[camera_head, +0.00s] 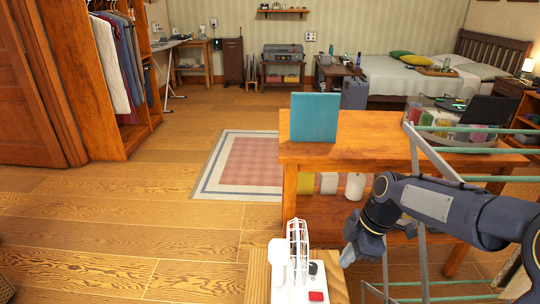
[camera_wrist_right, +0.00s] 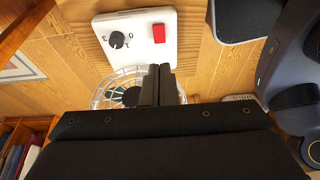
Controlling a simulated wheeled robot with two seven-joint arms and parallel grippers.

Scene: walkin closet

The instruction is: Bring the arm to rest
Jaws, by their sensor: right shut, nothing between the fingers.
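My right arm comes in from the right in the head view. Its gripper (camera_head: 347,257) points down, just right of a small white fan (camera_head: 290,290). The fan has a round wire cage, a black dial and a red button, and stands on a wooden top (camera_head: 257,278). In the right wrist view my right gripper (camera_wrist_right: 160,78) is shut and empty. Its fingers overlap the fan's cage and the edge of the fan's white base (camera_wrist_right: 140,52) in the picture; I cannot tell whether they touch. My left gripper is not in view.
A wooden table (camera_head: 420,157) with a teal box (camera_head: 314,117) stands beyond the arm. A drying rack (camera_head: 418,170) with green rods stands close beside the arm. Open floor and a rug (camera_head: 245,165) lie to the left.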

